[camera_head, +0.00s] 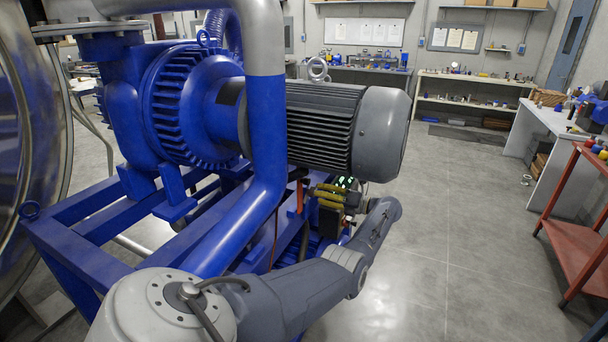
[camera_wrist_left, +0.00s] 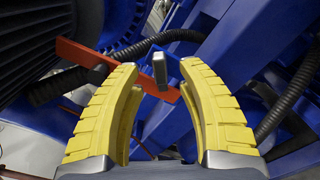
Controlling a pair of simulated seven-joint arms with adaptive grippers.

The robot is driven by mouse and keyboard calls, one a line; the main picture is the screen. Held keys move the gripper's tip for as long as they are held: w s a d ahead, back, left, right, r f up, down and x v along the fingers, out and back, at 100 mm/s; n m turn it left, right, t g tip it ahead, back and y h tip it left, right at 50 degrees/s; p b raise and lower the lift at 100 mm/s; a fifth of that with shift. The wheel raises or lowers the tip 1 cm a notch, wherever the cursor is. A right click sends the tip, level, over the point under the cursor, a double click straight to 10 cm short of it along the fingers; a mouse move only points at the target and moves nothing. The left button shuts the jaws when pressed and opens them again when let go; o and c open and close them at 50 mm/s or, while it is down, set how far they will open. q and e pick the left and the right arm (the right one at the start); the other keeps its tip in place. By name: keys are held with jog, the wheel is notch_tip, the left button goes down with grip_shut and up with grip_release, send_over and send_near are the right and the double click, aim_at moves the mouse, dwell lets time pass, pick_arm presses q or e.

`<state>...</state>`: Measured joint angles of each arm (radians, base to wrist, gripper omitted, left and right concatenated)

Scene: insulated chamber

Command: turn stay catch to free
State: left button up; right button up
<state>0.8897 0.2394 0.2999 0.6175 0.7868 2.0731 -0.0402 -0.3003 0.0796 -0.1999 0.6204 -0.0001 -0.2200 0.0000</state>
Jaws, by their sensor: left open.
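In the left wrist view an orange-red bar (camera_wrist_left: 80,53) runs across beyond my fingertips, with a small grey metal tab (camera_wrist_left: 160,70) at its right part. This looks like the stay catch, but I cannot tell its setting. A dark cylindrical piece (camera_wrist_left: 58,86) lies by the left finger. My left gripper (camera_wrist_left: 154,72) is open, its yellow fingers spread either side of the tab; I cannot tell whether they touch anything. In the head view the left gripper (camera_head: 326,194) is below the motor, beside an upright orange strip (camera_head: 300,196). The right gripper is out of view.
The grey finned motor (camera_head: 345,125) and blue pump (camera_head: 180,105) stand above the gripper on a blue frame (camera_head: 80,245). A thick blue pipe (camera_head: 266,140) comes down in front. Black corrugated hoses (camera_wrist_left: 285,100) run close by. The floor to the right is clear up to a red cart (camera_head: 580,210).

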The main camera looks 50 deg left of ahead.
aim_at(313, 192)
pick_arm(q)
jog(key=shift+x, duration=1.6)
jog(key=shift+o, duration=0.2)
grip_shut()
